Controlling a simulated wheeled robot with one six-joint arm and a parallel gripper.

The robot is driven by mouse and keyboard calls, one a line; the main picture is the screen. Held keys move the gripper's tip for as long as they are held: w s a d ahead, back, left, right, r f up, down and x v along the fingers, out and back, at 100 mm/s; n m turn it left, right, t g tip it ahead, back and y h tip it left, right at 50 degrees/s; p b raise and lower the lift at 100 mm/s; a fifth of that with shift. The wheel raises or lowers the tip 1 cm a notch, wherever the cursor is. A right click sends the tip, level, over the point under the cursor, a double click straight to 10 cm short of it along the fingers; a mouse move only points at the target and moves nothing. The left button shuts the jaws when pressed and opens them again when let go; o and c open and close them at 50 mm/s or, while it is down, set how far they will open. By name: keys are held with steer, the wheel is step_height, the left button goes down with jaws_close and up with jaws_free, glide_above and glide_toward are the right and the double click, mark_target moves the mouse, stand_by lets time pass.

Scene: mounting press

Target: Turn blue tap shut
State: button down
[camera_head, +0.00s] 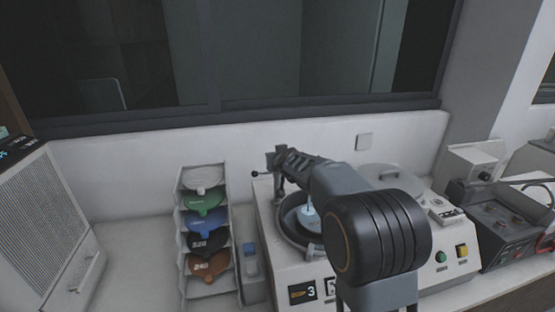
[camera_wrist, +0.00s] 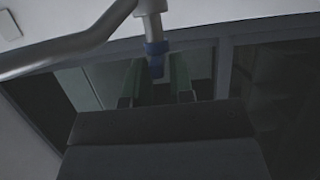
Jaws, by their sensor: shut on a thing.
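The blue tap (camera_wrist: 155,48) is at the end of a grey metal pipe (camera_wrist: 85,45), which bends across the top left of the wrist view. My gripper (camera_wrist: 156,74) has its two greenish fingers on either side of the tap's lower end and is shut on it. In the head view my gripper (camera_head: 282,164) is over the back left of the press machine (camera_head: 276,268), by its round bowl (camera_head: 290,228). My arm covers much of the machine, and I cannot make out the blue of the tap there.
A rack (camera_head: 185,285) with several coloured scoops stands left of the machine. A grey vented box (camera_head: 40,225) is at the far left. A dark control unit (camera_head: 500,235) is at the right. The wall and window are close behind.

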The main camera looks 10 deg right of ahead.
steer(key=shift+r, duration=0.1)
steer(key=shift+a+r+p, duration=0.1)
steer(key=shift+r+p, duration=0.05)
steer(key=shift+p, duration=0.2)
steer(key=shift+a+r+m+h+p, duration=0.1)
steer(key=shift+m+h+p, duration=0.4)
steer(key=shift+m+h, duration=0.1)
steer(key=shift+w+a+f+m+g+h, duration=0.1)
steer(key=shift+w+a+m+g+h, duration=0.15)
steer(key=shift+m+g+h, duration=1.6)
steer(key=shift+w+a+f+m+g+h, duration=0.1)
steer(key=shift+w+a+m+g+h, duration=0.15)
steer(key=shift+m+g+h, duration=1.65)
steer(key=shift+w+a+f+m+g+h, duration=0.1)
steer(key=shift+w+a+m+g+h, duration=0.15)
steer(key=shift+m+g+h, duration=1.6)
steer(key=m, duration=0.2)
steer(key=shift+m+t+h, duration=0.4)
